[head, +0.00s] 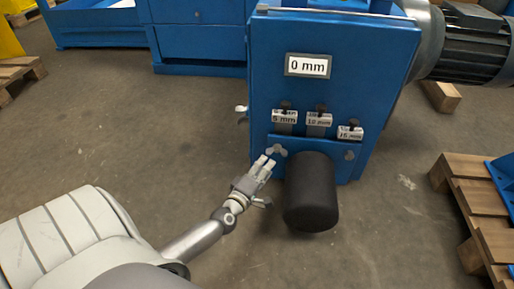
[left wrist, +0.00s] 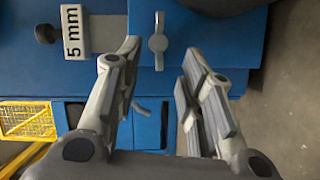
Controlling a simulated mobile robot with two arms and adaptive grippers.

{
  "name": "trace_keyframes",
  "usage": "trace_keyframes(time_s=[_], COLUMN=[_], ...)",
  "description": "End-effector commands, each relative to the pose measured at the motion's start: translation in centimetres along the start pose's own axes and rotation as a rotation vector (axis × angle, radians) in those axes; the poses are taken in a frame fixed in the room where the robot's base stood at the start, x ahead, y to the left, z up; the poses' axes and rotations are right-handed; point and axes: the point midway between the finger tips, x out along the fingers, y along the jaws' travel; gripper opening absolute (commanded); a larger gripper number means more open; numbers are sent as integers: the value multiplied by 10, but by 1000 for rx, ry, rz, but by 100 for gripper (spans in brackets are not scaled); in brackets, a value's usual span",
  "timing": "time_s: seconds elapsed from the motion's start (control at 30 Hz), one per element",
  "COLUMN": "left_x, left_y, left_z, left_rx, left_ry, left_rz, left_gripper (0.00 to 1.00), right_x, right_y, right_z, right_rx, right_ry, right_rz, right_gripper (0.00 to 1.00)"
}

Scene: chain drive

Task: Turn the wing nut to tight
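A small grey wing nut (head: 277,150) sits on the blue plate at the front of the blue machine (head: 267,70), left of a black cylinder. In the left wrist view the wing nut (left wrist: 158,42) lies just beyond and between my fingertips, its wings running up and down the picture. My left gripper (head: 266,163) is open and empty, close in front of the wing nut; its spread fingers (left wrist: 157,65) show on either side of it in the wrist view. I see no finger touching it. My right gripper is out of view.
A black cylinder (head: 310,192) juts out right of the wing nut. Tags reading 5 mm (head: 284,117) and others hang above, under a 0 mm sign (head: 307,65). Another grey wing-shaped part (head: 241,109) is at the machine's left side.

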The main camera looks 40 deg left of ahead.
Motion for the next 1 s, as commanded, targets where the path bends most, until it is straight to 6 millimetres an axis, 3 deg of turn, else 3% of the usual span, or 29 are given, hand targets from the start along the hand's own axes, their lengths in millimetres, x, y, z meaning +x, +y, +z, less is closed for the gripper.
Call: trace_keyframes(time_s=[0.1, 0.33, 1.0], left_x=[-20, -41, -44], left_y=[0, 0, 2], left_z=[0, 0, 0], left_rx=[-1, 0, 1], left_ry=[0, 1, 0], left_rz=[-2, 0, 3], left_gripper=[36, 36, 36], right_x=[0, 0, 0], right_y=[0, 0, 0], right_z=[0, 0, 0], right_rx=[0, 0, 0], right_ry=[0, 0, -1], right_rz=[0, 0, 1], right_gripper=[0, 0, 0])
